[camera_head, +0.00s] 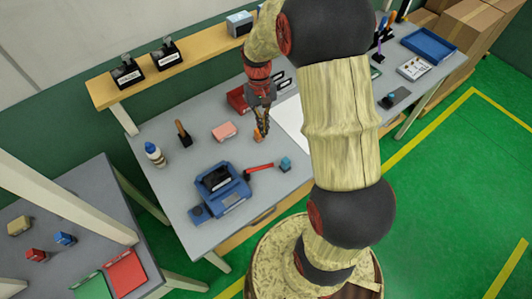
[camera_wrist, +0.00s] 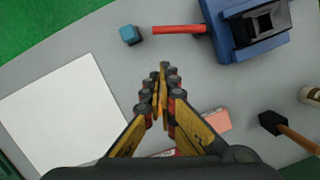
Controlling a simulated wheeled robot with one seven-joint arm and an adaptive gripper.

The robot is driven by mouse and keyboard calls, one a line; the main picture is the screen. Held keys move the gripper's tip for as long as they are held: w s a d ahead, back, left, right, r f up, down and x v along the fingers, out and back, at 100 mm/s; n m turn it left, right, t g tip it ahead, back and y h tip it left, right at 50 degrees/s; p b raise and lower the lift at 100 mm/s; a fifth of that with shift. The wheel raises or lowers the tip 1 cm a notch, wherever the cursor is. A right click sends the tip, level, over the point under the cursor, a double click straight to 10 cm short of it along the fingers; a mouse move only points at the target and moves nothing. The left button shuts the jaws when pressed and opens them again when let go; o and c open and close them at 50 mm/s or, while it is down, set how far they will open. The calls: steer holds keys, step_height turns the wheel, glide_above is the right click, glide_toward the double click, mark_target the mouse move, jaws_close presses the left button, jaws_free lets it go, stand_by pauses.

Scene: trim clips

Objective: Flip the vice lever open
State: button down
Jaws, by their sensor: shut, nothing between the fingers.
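The blue vice (camera_head: 220,188) stands on the grey workbench, left of my gripper in the head view. Its red lever (camera_head: 258,168) sticks out from its side toward the right, low over the bench. In the wrist view the lever (camera_wrist: 178,29) runs left from the vice (camera_wrist: 250,30) near the top edge. My gripper (camera_head: 262,132) points down above the bench, behind the lever and apart from it. In the wrist view my gripper (camera_wrist: 162,75) has its fingertips together with nothing between them, below the lever in the picture.
A small teal block (camera_head: 285,163) lies just past the lever's free end. A pink block (camera_head: 224,131), a wooden-handled tool (camera_head: 183,133) and a white bottle (camera_head: 154,154) stand left of my gripper. A white sheet (camera_wrist: 60,115) covers bench to one side.

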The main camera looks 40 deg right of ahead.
steer(key=shift+w+d+r, duration=0.1)
steer(key=shift+w+r, duration=0.2)
steer(key=shift+w, duration=0.25)
steer(key=shift+w+d+r, duration=0.1)
steer(key=shift+w+r, duration=0.15)
steer(key=shift+w, duration=0.25)
steer(key=b+x, duration=0.1)
steer(key=x, duration=0.9)
steer(key=shift+f, duration=0.2)
steer(key=shift+s+a+f+b, duration=0.1)
steer(key=shift+s+a, duration=0.1)
steer(key=shift+s, duration=0.4)
steer(key=shift+s+a+f+b, duration=0.1)
steer(key=shift+s+a, duration=0.15)
steer(key=shift+s, duration=0.35)
steer(key=shift+s+a+b, duration=0.1)
steer(key=shift+s+a, duration=0.1)
steer(key=shift+s, duration=0.4)
steer(key=shift+s, duration=0.15)
steer(key=shift+s+m, duration=0.25)
steer(key=shift+m, duration=0.15)
